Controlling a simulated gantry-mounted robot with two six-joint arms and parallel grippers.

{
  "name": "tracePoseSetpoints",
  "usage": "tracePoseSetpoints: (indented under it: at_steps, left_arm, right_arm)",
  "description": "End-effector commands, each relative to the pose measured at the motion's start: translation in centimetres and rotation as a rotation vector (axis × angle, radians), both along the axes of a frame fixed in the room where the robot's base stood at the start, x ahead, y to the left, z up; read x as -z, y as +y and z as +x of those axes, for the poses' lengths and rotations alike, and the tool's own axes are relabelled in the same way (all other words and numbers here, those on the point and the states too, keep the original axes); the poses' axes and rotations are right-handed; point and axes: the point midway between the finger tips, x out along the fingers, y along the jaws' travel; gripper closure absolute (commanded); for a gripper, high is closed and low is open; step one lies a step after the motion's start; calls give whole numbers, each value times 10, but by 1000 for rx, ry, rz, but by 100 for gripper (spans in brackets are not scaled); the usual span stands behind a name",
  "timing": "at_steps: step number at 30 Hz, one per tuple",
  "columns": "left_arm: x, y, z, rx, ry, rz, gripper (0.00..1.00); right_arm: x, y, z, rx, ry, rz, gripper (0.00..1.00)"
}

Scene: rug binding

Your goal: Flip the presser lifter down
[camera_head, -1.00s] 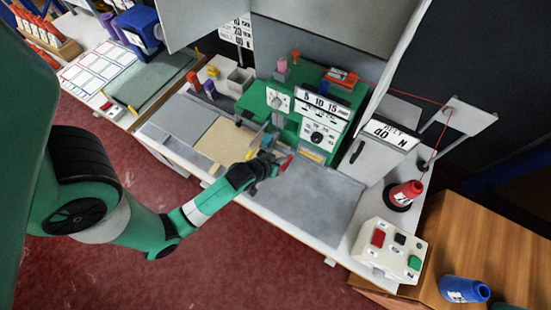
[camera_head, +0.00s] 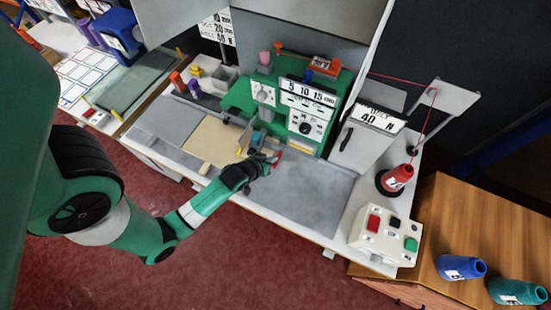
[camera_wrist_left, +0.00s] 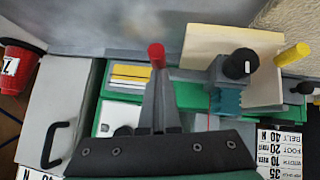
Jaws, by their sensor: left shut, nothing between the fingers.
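The green rug-binding machine (camera_head: 238,95) stands at the back of the worktable. A red-tipped lever (camera_head: 277,158), which looks like the presser lifter, is at its front; its red knob (camera_wrist_left: 156,52) shows in the left wrist view. My left gripper (camera_head: 266,163) is shut, with its fingertips (camera_wrist_left: 158,80) right at the lever just below the knob. Nothing shows gripped between the fingers, and I cannot tell whether they touch the lever. The fingers hide the lever's lower part. My right gripper is not in view.
A black-knobbed grey block (camera_wrist_left: 238,65) and a yellow knob (camera_wrist_left: 292,54) stand to the right in the left wrist view. A grey mat (camera_head: 312,190) lies clear right of the gripper. A button box (camera_head: 385,240) and a red thread cone (camera_head: 396,179) are farther right.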

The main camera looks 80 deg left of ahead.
Motion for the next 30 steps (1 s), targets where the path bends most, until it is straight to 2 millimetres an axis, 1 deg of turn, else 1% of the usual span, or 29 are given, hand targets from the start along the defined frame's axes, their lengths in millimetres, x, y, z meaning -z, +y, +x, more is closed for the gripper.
tracePoseSetpoints:
  at_steps: [1, 4, 8, 11, 15, 16, 17, 21, 24, 27, 30]
  left_arm:
    - [7, -2, -3, -1, 15, -11, 100]
    - [7, -3, -4, 0, 16, -12, 100]
    - [-2, -2, -4, 0, 17, -12, 100]
    - [-19, -2, -3, 4, 13, -9, 100]
    - [-53, -1, -1, 13, 5, -3, 100]
    - [-51, -5, -6, 15, 6, -3, 100]
    - [-54, -9, -12, 14, 6, -3, 100]
    - [-78, -24, -31, 15, 4, -3, 100]
    - [-92, -33, -42, 15, 3, -1, 100]
    - [-101, -40, -51, 16, 4, -1, 100]
    - [-107, -43, -55, 14, 2, -1, 100]
  right_arm:
    - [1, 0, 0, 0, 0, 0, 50]
    - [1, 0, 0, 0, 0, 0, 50]
    - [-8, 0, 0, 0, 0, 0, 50]
    - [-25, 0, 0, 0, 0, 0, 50]
    - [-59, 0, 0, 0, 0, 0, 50]
    - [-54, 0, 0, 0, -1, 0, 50]
    - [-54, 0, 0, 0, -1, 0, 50]
    - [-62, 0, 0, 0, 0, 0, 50]
    - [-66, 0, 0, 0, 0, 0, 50]
    - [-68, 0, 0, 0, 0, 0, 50]
    - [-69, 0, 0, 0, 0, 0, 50]
